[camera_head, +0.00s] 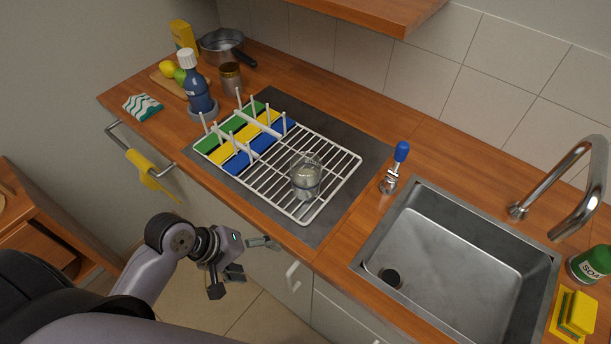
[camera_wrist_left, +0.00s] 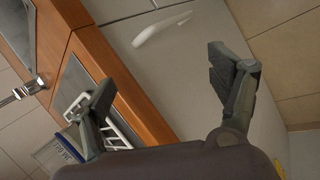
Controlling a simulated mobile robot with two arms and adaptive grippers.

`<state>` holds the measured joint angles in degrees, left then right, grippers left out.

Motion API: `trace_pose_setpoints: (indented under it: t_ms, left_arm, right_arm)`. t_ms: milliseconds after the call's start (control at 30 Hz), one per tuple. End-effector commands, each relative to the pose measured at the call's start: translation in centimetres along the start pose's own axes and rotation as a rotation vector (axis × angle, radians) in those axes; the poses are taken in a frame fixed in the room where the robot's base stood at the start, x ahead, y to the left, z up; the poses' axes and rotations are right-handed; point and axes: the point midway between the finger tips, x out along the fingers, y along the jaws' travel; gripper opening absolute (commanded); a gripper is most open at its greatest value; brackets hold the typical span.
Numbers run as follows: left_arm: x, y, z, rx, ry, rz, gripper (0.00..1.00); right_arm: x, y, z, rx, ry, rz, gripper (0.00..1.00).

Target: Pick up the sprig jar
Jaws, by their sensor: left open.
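A clear glass jar (camera_head: 306,180) stands upright on the white wire rack (camera_head: 328,196), near the rack's front right part. Any sprig on or in it is too small to make out. My left gripper (camera_head: 243,266) is open and empty. It is in front of the counter, below its front edge, to the lower left of the glass jar and apart from it. The left wrist view shows its spread fingers (camera_wrist_left: 160,85) facing the cabinet front.
Blue, yellow and green pieces (camera_head: 238,142) lie at the rack's left, among white pegs. A blue bottle (camera_head: 198,92) and brown jar (camera_head: 230,78) stand behind. A blue-handled item (camera_head: 397,164) stands between rack and sink (camera_head: 462,262). The counter edge and cabinet handle (camera_head: 292,276) are near my gripper.

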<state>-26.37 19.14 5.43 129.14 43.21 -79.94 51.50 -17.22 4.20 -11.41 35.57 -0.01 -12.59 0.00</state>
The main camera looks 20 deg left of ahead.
Motion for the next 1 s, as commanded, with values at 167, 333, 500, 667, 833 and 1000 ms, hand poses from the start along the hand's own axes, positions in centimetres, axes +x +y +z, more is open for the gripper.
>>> trace_pose_setpoints:
  t_ms: [167,333,500,667,833,1000]
  left_arm:
    - [-0.8,1.1,-2.0,-0.262,-0.054,0.088,0.82]
    - [-3.0,3.2,-4.9,-0.625,-0.152,0.208,0.82]
    - [-7.3,6.2,-9.1,-1.069,-0.324,0.35,0.82]
    - [-10.5,8.1,-11.6,-1.317,-0.459,0.426,0.82]
    - [-10.9,9.3,-12.1,-1.39,-0.51,0.446,0.82]
    - [-8.4,11.3,-11.8,-1.389,-0.513,0.447,0.82]
  right_arm:
    - [0.0,0.2,0.1,-0.002,0.0,0.002,0.48]
    - [0.0,0.2,0.1,-0.003,-0.001,0.003,0.48]
    - [0.0,0.7,0.2,-0.005,-0.002,0.007,0.48]
    - [0.0,0.8,0.2,-0.006,-0.003,0.009,0.48]
    - [-0.2,0.8,0.2,-0.006,-0.003,0.009,0.48]
    - [-0.9,0.8,0.1,-0.006,-0.003,0.009,0.48]
